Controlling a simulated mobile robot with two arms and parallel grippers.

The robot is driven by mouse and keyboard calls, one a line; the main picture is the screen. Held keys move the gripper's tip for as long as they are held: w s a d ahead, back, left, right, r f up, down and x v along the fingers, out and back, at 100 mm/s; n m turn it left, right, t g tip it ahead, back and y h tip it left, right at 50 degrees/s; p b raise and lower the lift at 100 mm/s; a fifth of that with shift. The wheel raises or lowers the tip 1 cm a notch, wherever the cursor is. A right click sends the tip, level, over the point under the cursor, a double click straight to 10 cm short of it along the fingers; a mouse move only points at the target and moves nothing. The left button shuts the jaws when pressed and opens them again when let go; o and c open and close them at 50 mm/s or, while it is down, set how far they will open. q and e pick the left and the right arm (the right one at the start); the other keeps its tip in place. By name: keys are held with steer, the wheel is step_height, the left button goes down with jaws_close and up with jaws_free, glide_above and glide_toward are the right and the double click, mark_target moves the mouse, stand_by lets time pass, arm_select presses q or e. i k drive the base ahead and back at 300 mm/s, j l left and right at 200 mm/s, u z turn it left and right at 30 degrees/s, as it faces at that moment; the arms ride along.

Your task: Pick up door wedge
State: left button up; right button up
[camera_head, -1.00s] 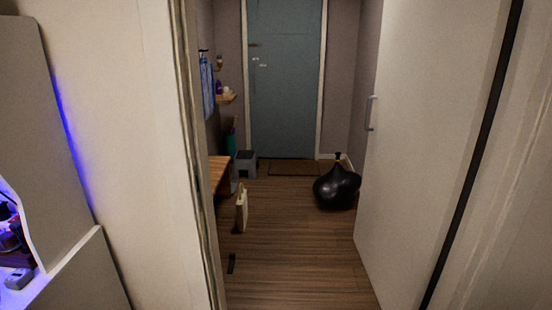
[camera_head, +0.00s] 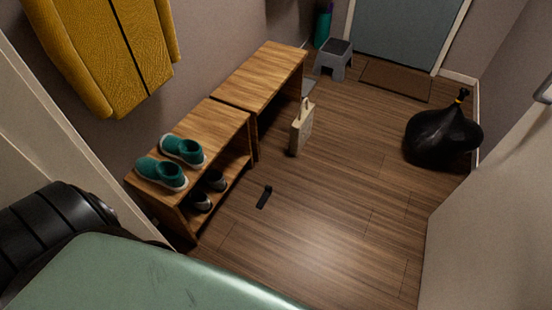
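A small, dark, narrow piece that looks like the door wedge (camera_head: 264,198) lies on the wooden floor. Neither of my grippers shows in the head view.
A wooden shoe bench (camera_head: 222,125) with green shoes (camera_head: 183,150) stands along the left wall. A black sack (camera_head: 440,136) sits at the right, near a white door (camera_head: 490,215). A grey stool (camera_head: 334,59) is at the back. The middle floor is clear.

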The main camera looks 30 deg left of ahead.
mark_target(267, 192)
steer(key=i+l+u, duration=0.1)
steer(key=i+u, duration=0.35)
steer(key=i, duration=0.2)
steer(key=i+l+u, duration=0.4)
steer(key=i, duration=0.2)
steer(key=i+l+u, duration=0.85)
steer(key=i+l, duration=0.2)
